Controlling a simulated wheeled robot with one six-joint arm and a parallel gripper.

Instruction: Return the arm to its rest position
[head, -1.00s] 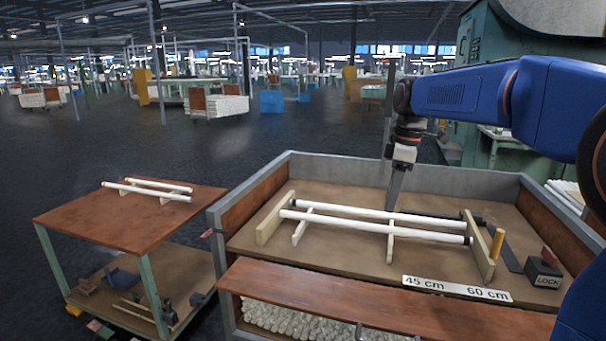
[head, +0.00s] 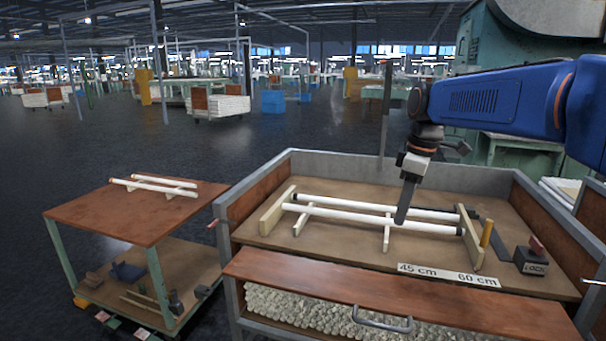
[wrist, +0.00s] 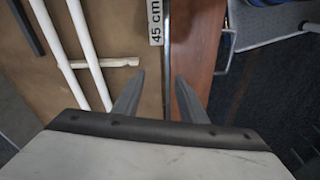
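My gripper (head: 401,222) points down above the workbench tray, below my blue arm. In the wrist view its two fingers (wrist: 160,75) stand apart with nothing between them, over the tray's front edge beside the label strip. Two white tubes lie side by side on wooden supports: the front tube (head: 345,215) and the back tube (head: 345,203). In the head view the gripper's tip covers part of them. In the wrist view both tubes lie left of the fingers, apart from them.
A label strip (head: 447,274) reads 45 cm and 60 cm. A LOCK block (head: 531,262) stands at the tray's right. Grey-rimmed walls (head: 400,172) enclose the tray's back and sides. A trolley (head: 95,222) on the left carries two more tubes (head: 165,179).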

